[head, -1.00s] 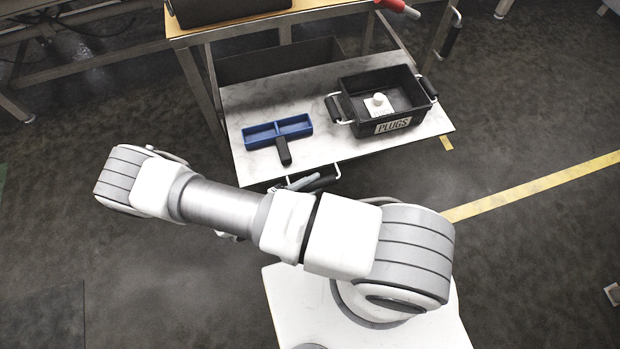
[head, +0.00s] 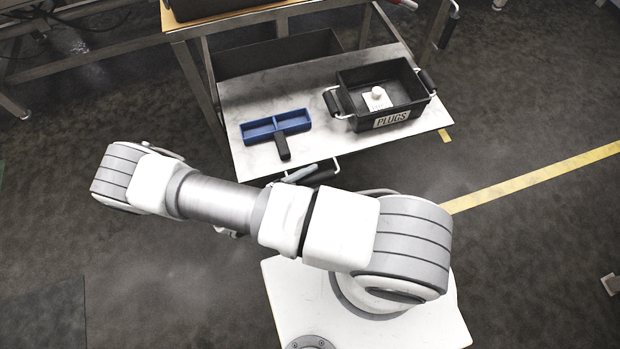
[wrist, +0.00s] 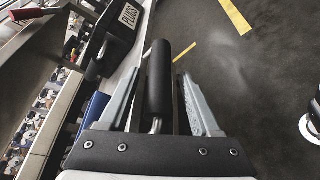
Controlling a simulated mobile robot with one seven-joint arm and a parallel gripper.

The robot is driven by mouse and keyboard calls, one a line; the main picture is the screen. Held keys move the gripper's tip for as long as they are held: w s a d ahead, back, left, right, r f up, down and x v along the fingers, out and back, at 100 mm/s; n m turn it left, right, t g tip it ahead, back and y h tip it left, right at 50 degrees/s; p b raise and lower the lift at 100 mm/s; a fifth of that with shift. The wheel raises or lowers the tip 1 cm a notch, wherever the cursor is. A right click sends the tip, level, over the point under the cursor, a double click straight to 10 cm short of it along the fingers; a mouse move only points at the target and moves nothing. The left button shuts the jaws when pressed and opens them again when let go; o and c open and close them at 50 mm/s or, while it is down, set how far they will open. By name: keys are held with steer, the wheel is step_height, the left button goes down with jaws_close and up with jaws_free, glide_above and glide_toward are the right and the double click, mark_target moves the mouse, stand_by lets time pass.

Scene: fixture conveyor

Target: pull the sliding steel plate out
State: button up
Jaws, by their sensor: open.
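The sliding steel plate (head: 250,162) is a pale sheet low in the work stand, in the upper middle of the head view. A black bar handle (head: 322,173) is on its front edge. In the wrist view the handle (wrist: 159,72) lies between the two fingers of my gripper (wrist: 161,76). The fingers are apart, with a visible gap at the right finger; whether the left finger touches the handle I cannot tell. In the head view my arm hides most of my gripper (head: 300,173), and only a grey finger shows beside the handle.
On the plate stand a black bin (head: 347,75) marked PLUGS, holding a white piece (head: 377,97), and a blue two-part tray (head: 258,131) with a black handle. The wooden tabletop (head: 183,24) is above. Dark floor with a yellow line (head: 540,177) is open at right.

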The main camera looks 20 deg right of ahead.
steer(key=p+v, duration=0.1)
steer(key=v, duration=1.6)
steer(key=shift+a+p, duration=0.15)
steer(key=shift+p, duration=0.25)
steer(key=shift+s+r, duration=0.1)
